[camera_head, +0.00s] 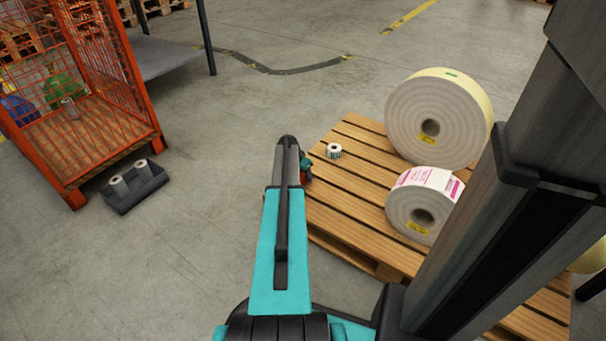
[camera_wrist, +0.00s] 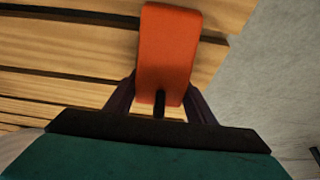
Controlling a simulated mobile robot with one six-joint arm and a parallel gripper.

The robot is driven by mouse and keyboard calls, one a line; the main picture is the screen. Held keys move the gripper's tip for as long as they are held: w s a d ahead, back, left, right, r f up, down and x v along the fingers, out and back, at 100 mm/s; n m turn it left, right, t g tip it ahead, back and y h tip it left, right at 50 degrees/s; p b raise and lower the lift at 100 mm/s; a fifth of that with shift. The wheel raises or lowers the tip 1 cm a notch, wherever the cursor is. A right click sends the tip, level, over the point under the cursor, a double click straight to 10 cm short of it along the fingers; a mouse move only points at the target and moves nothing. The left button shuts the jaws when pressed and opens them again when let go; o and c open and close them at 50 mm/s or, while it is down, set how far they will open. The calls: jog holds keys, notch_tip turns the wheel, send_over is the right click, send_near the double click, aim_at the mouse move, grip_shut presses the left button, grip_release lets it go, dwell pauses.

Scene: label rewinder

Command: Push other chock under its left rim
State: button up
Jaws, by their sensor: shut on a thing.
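An orange block with rounded corners, which looks like the chock (camera_wrist: 168,45), stands between the fingers of my gripper (camera_wrist: 160,100) in the wrist view. My gripper is shut on it, over the pallet planks near the pallet's edge. In the head view my gripper (camera_head: 307,163) is mostly hidden behind my arm, and only a small red-orange bit shows. A large label roll (camera_head: 410,125) stands on its edge on the pallet to the right. A smaller roll with pink printed labels (camera_head: 404,209) stands in front of it. I see no other chock, and the rolls' undersides are unclear.
The wooden pallet (camera_head: 345,208) lies right of my arm. A tiny roll (camera_head: 333,151) sits on it near my gripper. At left are an orange mesh cage (camera_head: 128,90) and a dark tray (camera_head: 137,195) with two small rolls. Bare floor lies between the cage and the pallet.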

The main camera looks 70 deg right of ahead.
jog(key=shift+f, duration=0.1)
jog(key=o, duration=1.3)
jog(key=shift+f+b, duration=0.15)
jog(key=shift+b, duration=0.15)
jog(key=p+v, duration=0.5)
jog(key=v, duration=0.9)
jog(key=shift+s+d, duration=0.15)
